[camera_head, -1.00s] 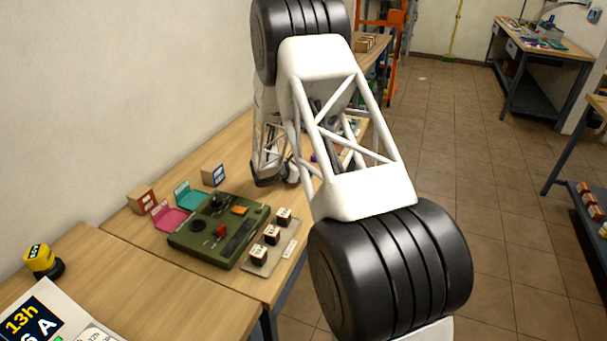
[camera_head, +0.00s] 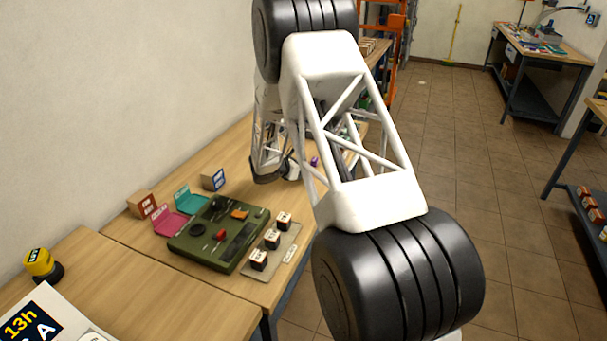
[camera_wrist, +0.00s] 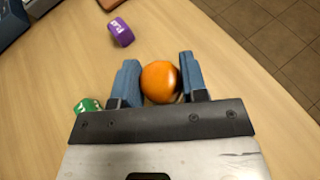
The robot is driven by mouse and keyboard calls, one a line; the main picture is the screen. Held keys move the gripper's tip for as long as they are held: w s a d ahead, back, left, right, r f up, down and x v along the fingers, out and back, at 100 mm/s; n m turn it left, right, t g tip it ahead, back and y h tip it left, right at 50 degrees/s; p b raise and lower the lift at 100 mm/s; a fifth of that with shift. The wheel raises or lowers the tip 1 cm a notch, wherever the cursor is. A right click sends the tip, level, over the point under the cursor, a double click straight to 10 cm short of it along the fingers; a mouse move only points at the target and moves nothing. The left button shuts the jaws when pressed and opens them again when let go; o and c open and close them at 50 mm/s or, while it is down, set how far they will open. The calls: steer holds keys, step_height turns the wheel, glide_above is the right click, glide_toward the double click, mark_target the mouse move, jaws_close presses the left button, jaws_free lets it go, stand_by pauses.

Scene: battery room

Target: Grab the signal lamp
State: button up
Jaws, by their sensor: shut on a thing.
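The signal lamp, a round, glossy orange top (camera_wrist: 160,82), sits between the two blue fingers of my gripper (camera_wrist: 158,68) in the wrist view. My gripper is shut on it, with a finger at each side. The lamp's lower part is hidden. Wooden tabletop shows around it, and I cannot tell whether the lamp touches the table. In the head view my arm covers most of the area around the gripper, and the lamp cannot be made out there.
A purple roll-shaped thing (camera_wrist: 121,32) lies beyond the left finger, and a green block (camera_wrist: 88,105) is close outside it. On the bench (camera_head: 160,292) stand a green control panel (camera_head: 218,234), small labelled boxes (camera_head: 272,238) and a yellow-topped object (camera_head: 40,263). Bare wood lies right of the lamp.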

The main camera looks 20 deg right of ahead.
steer(key=s+a, duration=0.1)
steer(key=s, duration=0.4)
steer(key=s+a+r, duration=0.1)
steer(key=s, duration=0.4)
steer(key=s+a, duration=0.1)
steer(key=s, duration=0.4)
steer(key=shift+s+a+r, duration=0.3)
steer(key=shift+r, duration=0.05)
